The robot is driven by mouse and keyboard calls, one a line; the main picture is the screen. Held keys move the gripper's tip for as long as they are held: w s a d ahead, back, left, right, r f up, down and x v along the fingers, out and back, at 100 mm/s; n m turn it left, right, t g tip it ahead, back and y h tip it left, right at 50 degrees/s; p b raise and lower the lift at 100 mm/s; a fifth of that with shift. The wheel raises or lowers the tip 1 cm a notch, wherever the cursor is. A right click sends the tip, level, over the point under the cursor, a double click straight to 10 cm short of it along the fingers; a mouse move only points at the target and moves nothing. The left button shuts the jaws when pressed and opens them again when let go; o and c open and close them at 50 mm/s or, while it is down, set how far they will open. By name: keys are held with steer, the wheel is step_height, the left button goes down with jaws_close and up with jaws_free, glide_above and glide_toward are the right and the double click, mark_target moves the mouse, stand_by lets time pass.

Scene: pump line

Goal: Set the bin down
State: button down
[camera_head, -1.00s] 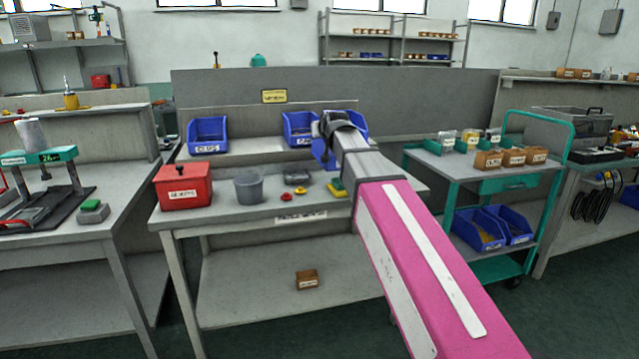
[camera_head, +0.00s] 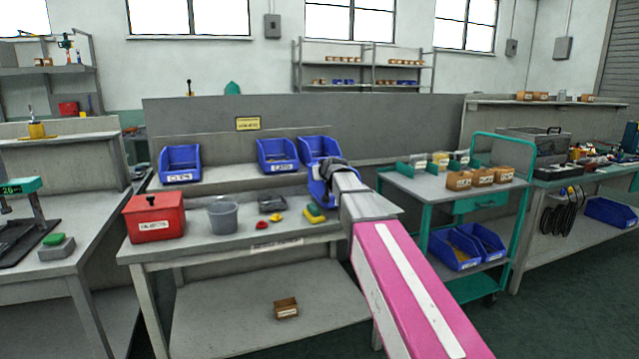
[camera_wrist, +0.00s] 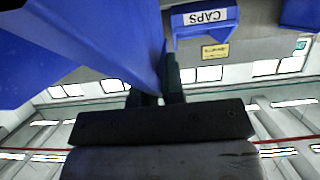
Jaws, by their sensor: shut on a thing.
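A blue bin (camera_head: 317,190) hangs from my gripper (camera_head: 332,172), tilted, in front of the raised back shelf and above the right part of the workbench top (camera_head: 200,248). In the wrist view the held bin (camera_wrist: 95,45) fills the upper left, and my gripper (camera_wrist: 168,80) is shut on its wall. A gap to the bench seems to show, but my arm hides part of the bin's underside. Its label and contents are not visible.
Blue bins stand on the back shelf: the CLIPS bin (camera_head: 181,164), the CAPS bin (camera_head: 277,155) and another (camera_head: 319,148) just behind the held bin. A red box (camera_head: 154,218), a grey bucket (camera_head: 223,215) and small parts, including a yellow piece (camera_head: 314,214), occupy the bench. A teal cart (camera_head: 455,205) stands right.

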mark_target(320, 182)
steer(key=shift+f, duration=1.55)
steer(key=c, duration=1.2)
jaws_free()
